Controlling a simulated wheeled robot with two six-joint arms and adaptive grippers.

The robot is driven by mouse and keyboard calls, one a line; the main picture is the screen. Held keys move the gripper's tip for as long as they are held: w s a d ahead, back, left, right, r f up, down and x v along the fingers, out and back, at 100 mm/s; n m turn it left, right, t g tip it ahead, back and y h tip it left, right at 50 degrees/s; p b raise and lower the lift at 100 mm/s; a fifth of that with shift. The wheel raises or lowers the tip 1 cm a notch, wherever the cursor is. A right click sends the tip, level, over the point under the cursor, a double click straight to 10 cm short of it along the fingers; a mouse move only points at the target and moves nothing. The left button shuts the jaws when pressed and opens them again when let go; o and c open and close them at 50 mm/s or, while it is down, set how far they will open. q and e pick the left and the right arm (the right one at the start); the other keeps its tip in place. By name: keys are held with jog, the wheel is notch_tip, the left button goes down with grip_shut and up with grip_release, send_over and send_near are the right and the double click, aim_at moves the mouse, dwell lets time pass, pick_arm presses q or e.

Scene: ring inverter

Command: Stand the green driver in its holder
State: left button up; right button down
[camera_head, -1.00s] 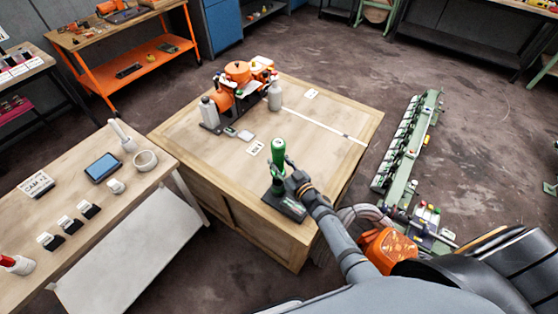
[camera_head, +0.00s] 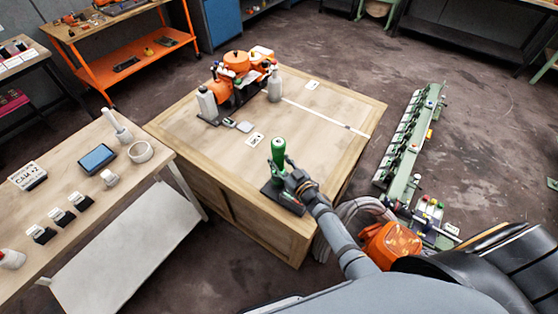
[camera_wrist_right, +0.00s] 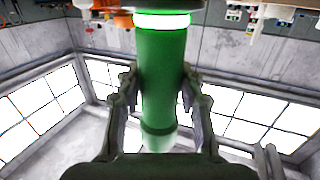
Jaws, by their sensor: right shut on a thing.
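The green driver (camera_head: 278,152) stands about upright above the dark holder (camera_head: 290,203) near the front corner of the wooden table. My right gripper (camera_head: 290,180) is shut on its green handle. In the right wrist view, the green handle (camera_wrist_right: 163,75) with a pale band near the top sits between the two fingers (camera_wrist_right: 160,100). The driver's lower end overlaps the holder in the head view, and I cannot tell whether it is in the holder or just above it. My left gripper is not in view.
On the wooden table (camera_head: 200,150), an orange machine (camera_head: 236,65) with grey bottles stands at the back, and a small white card (camera_head: 255,139) lies behind the driver. A side bench (camera_head: 75,195) is at the left. A green rail unit (camera_head: 410,140) lies to the right.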

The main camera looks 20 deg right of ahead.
dwell(0.4)
jog(key=c, duration=0.8)
grip_release()
jog(key=shift+f, duration=0.1)
jog(key=shift+o, duration=0.2)
jog(key=shift+s+f, duration=0.1)
jog(key=shift+f, duration=0.1)
jog(key=v, duration=1.2)
jog(key=shift+r, duration=0.1)
